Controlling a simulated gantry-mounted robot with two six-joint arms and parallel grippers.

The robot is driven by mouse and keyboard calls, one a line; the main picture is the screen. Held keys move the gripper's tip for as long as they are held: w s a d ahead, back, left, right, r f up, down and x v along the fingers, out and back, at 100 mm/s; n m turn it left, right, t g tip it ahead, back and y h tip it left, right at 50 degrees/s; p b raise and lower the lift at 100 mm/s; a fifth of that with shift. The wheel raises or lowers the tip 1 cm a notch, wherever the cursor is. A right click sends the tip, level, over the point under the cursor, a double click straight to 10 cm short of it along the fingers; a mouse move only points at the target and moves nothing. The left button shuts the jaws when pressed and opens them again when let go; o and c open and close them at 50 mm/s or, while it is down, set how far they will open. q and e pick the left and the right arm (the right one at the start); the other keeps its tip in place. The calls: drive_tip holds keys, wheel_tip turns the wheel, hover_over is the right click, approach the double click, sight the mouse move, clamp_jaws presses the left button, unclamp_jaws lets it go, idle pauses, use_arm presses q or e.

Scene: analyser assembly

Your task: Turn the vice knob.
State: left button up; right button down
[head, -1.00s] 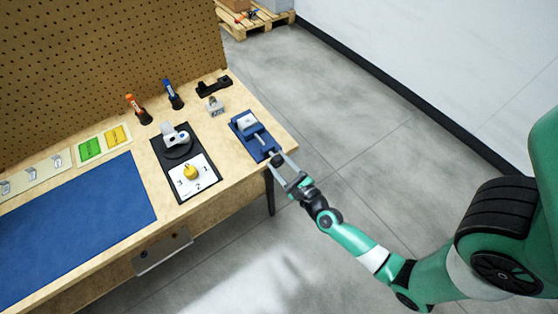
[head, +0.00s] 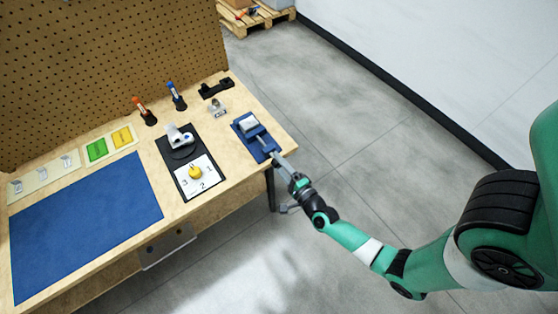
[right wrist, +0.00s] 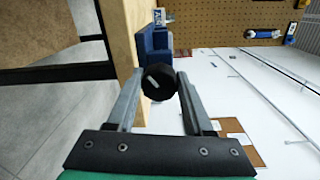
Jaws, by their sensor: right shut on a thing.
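The blue vice (head: 257,138) sits at the right end of the wooden bench, with a pale block (head: 249,124) in its jaws. Its black round knob (right wrist: 158,81) faces the right wrist camera and carries a white mark. My right gripper (head: 279,158) reaches the vice's front end at the bench edge. In the right wrist view its two fingers (right wrist: 158,88) stand on either side of the knob and are shut on it. In the head view the knob is hidden by the gripper. My left gripper is not in view.
A black board with a yellow knob (head: 195,172) and numbers lies left of the vice. A small metal part (head: 218,107), a black holder (head: 216,88) and upright orange (head: 144,110) and blue (head: 176,96) tools stand behind. A blue mat (head: 85,225) covers the left.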

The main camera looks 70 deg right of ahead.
drive_tip(key=n+p, duration=0.2)
drive_tip(key=n, duration=0.2)
drive_tip(key=n+p, duration=0.1)
drive_tip(key=n, duration=0.3)
drive_tip(key=n+p, duration=0.1)
drive_tip(key=n, duration=0.2)
drive_tip(key=shift+f, duration=0.1)
drive_tip(key=n+p, duration=0.1)
drive_tip(key=n, duration=0.3)
drive_tip(key=shift+h, duration=0.3)
drive_tip(key=n, duration=0.3)
drive_tip(key=shift+n, duration=0.3)
drive_tip(key=n+p, duration=0.1)
drive_tip(key=n, duration=0.3)
drive_tip(key=shift+s, duration=0.1)
drive_tip(key=n, duration=0.9)
drive_tip(key=shift+d, duration=0.1)
drive_tip(key=shift+n, duration=0.4)
